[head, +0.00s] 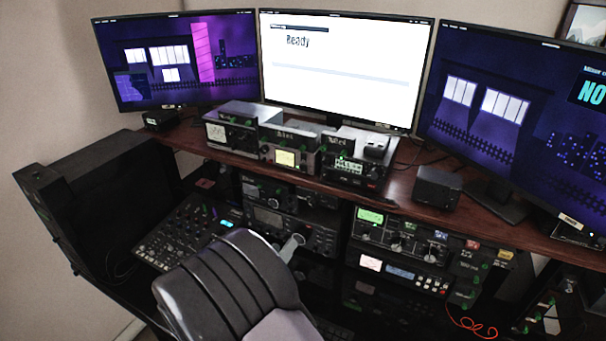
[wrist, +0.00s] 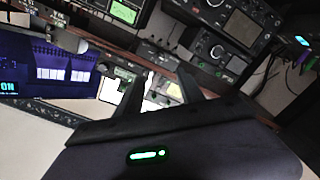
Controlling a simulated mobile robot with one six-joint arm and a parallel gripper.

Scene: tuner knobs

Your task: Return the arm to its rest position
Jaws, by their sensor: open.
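My gripper (wrist: 164,84) shows in the wrist view as two dark fingers spread apart, with nothing between them. A dark housing with a green light fills the lower part of that view. The wrist picture is strongly tilted, with radio units and a monitor beyond the fingers. They look apart from the fingers. I cannot make out my gripper in the head view.
Stacked radios (head: 290,155), a mixer (head: 185,235) and a lower rack of knobbed units (head: 400,238) crowd the desk. The middle monitor (head: 345,70) reads "Ready". A red cable (head: 470,325) hangs lower right.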

